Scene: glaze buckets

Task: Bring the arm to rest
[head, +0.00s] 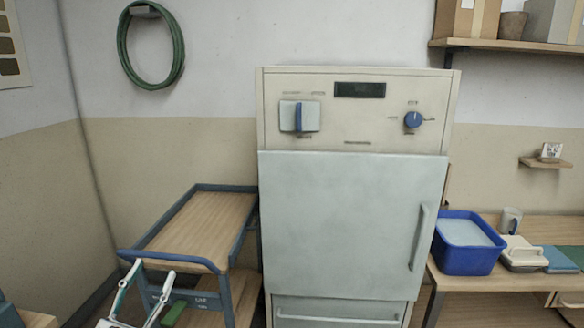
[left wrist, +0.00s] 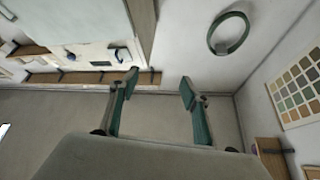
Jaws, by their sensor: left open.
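My left gripper (head: 153,270) shows at the lower left of the head view, in front of the wooden-topped cart. Its two fingers point up and stand apart. In the left wrist view my left gripper (left wrist: 159,86) is open, with nothing between its green-and-grey fingers. The fingers appear clear of any object, though the exact gap to the cart cannot be told. My right gripper is not in view.
The cart (head: 187,188) with blue rails stands left of a tall pale kiln cabinet (head: 335,215). A blue bucket (head: 466,246) stands on a wooden table (head: 548,228) at right. A green hose (head: 121,50) hangs on the wall.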

